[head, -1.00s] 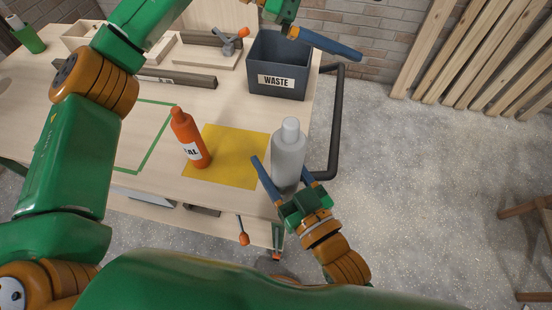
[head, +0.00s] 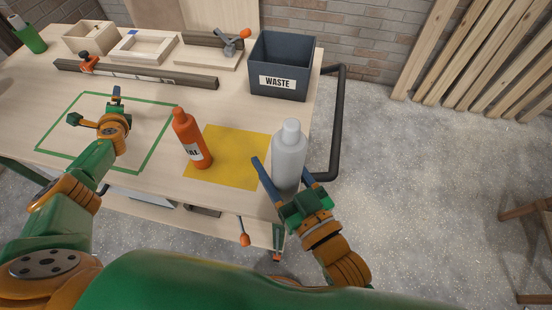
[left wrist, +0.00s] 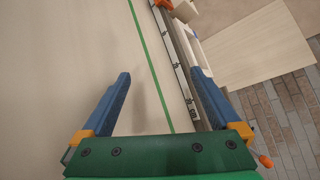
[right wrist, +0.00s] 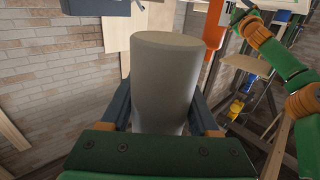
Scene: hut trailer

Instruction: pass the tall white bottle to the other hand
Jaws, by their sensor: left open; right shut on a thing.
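The tall white bottle (head: 289,158) is upright at the table's right edge in the head view, its cap at the top. My right gripper (head: 286,176) is shut on it, with one blue finger on either side. The bottle also fills the middle of the right wrist view (right wrist: 166,80), between the fingers. My left gripper (head: 98,108) is open and empty over the green-outlined area of the table, well to the left of the bottle.
An orange bottle (head: 189,138) stands at the left edge of a yellow mat (head: 235,165), between my grippers. A dark WASTE bin (head: 281,83) stands behind the white bottle. A clamped bar (head: 150,77) and wooden frames (head: 145,47) lie at the back.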

